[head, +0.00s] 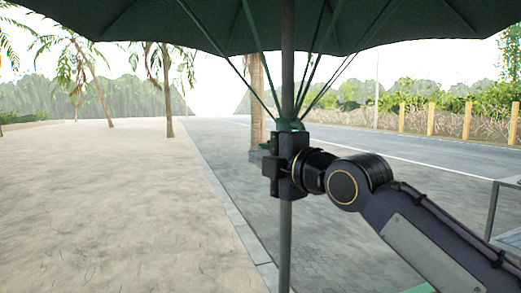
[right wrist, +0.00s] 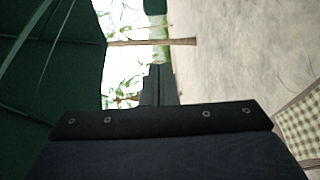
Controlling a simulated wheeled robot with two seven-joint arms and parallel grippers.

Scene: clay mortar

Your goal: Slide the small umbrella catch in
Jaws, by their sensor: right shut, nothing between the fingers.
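The open green umbrella (head: 240,28) spreads across the top of the head view, on an upright grey pole (head: 286,235). Its ribs meet at a green hub (head: 290,124) on the pole. My right gripper (head: 271,163) is at the pole just below the hub, covering part of the pole. It is shut with nothing held. In the right wrist view, dark finger parts of this gripper (right wrist: 160,88) show beyond its body, with green canopy at left. I cannot make out the small catch; the gripper may hide it. My left gripper is not in view.
A grey table-like frame (head: 505,210) stands at the right edge. A checked cloth surface (right wrist: 300,125) shows at the right of the wrist view. Sand, a paved path, palms and a fence lie beyond. The space left of the pole is clear.

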